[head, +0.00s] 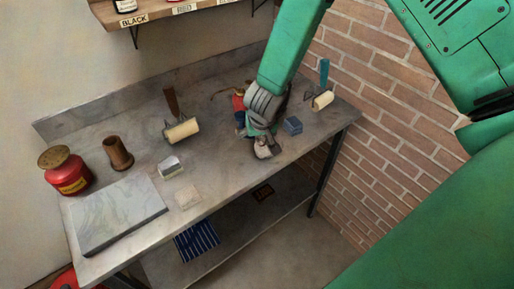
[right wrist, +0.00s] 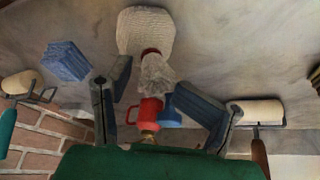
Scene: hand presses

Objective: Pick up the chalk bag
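The chalk bag (right wrist: 145,32) is a pale woven pouch with a red tie at its neck and a crumpled, gathered top. It lies on the grey bench, and in the head view its pale body (head: 264,151) shows just below my right gripper (head: 262,138), which hides part of it. In the right wrist view my right gripper (right wrist: 152,90) is open, its two fingers spread on either side of the gathered top. I see no clear contact between fingers and bag. My left gripper is not in view.
A blue block (head: 292,126) and a roller (head: 322,100) are to the right. Another roller (head: 182,130) is to the left. A stone slab (head: 118,212) lies at the left end.

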